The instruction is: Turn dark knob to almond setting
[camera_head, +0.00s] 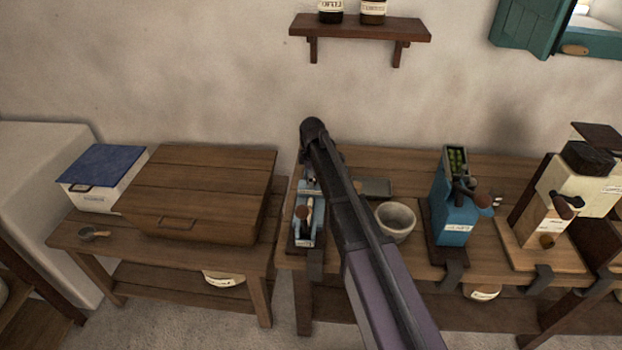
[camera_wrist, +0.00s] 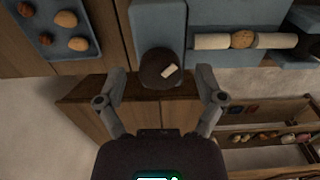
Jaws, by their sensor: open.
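The dark round knob (camera_wrist: 155,63) shows in the wrist view on the front of a blue nut machine (camera_wrist: 156,25). A short pale mark on the knob slants up to the right. My gripper (camera_wrist: 162,74) is open, with one finger on each side of the knob and a visible gap at both sides. I cannot tell how deep the fingertips reach. Pale rollers (camera_wrist: 211,41) with a nut between them sit at the upper right. The almond setting cannot be made out. In the head view my arm covers part of the blue machine (camera_head: 318,236).
A blue-grey tray (camera_wrist: 55,42) with several nuts lies at the upper left of the wrist view. Wooden compartments (camera_wrist: 265,108) with nuts show lower right. In the head view a bowl (camera_head: 396,224) and a blue grinder (camera_head: 455,218) stand to the right, a wooden chest (camera_head: 200,190) left.

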